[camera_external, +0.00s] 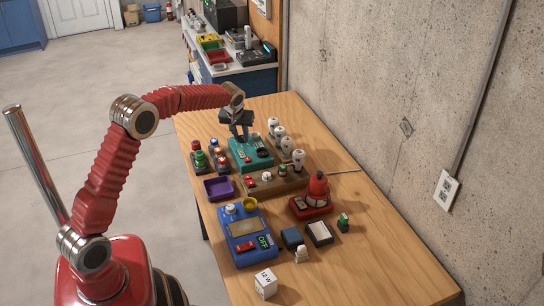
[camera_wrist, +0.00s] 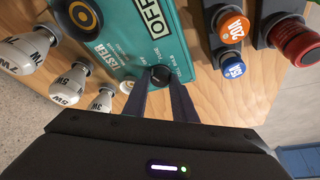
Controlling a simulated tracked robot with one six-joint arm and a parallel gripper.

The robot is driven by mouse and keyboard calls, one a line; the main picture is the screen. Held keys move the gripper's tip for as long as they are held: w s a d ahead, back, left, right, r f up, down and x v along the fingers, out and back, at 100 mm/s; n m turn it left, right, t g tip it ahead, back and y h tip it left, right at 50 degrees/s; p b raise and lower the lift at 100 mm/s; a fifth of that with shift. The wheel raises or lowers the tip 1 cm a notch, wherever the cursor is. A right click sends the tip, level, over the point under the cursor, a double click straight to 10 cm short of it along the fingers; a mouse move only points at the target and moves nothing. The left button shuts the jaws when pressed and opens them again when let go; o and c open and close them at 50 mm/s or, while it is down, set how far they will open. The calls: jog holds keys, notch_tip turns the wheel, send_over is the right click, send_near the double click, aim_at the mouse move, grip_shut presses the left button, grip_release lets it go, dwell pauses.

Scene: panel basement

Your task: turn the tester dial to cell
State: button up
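The teal tester (camera_external: 250,154) stands near the back of the wooden table; in the wrist view its label panel (camera_wrist: 118,45) and a display reading OFF (camera_wrist: 152,14) show. Its black dial (camera_wrist: 160,75) sits near the panel's edge, with small lettering beside it that is hard to read; its pointer direction is unclear. My gripper (camera_external: 243,138) reaches down at the tester. In the wrist view my gripper's two fingertips (camera_wrist: 160,84) stand on either side of the dial, very close to it. Whether they touch or clamp it cannot be told.
Labelled bulbs (camera_wrist: 20,52) stand along one side of the tester. Buttons and capped fuses (camera_wrist: 232,28) stand close on the other side. A purple tray (camera_external: 219,188), a blue device reading OFF (camera_external: 246,234) and a red lamp unit (camera_external: 312,203) stand nearer the camera. The table's right part is clear.

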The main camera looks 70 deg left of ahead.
jog(key=c, duration=0.4)
jog(key=shift+m, duration=0.5)
jog(key=m+t+h, duration=0.1)
jog(key=m, duration=0.2)
jog(key=m+h, duration=0.1)
jog(key=m, duration=0.1)
jog(key=shift+s+a+m+t, duration=0.15)
jog(key=shift+a+m+t, duration=0.05)
jog(key=shift+m+t, duration=0.2)
jog(key=m+h, duration=0.1)
jog(key=m, duration=0.1)
jog(key=m+h, duration=0.1)
jog(key=m, duration=0.2)
jog(key=shift+a+m+t, duration=0.15)
jog(key=shift+m+t, duration=0.15)
jog(key=m+h, duration=0.1)
jog(key=m, duration=0.2)
jog(key=m+h, duration=0.1)
jog(key=m, duration=0.2)
jog(key=shift+a+g, duration=0.2)
jog(key=shift+g, duration=0.2)
jog(key=shift+a+m+g+h, duration=0.1)
jog(key=shift+m+g+h, duration=0.25)
jog(key=shift+m, duration=0.8)
jog(key=shift+m+g+h, duration=0.35)
jog(key=shift+m, duration=0.8)
jog(key=shift+m+g, duration=0.3)
jog(key=shift+m, duration=0.7)
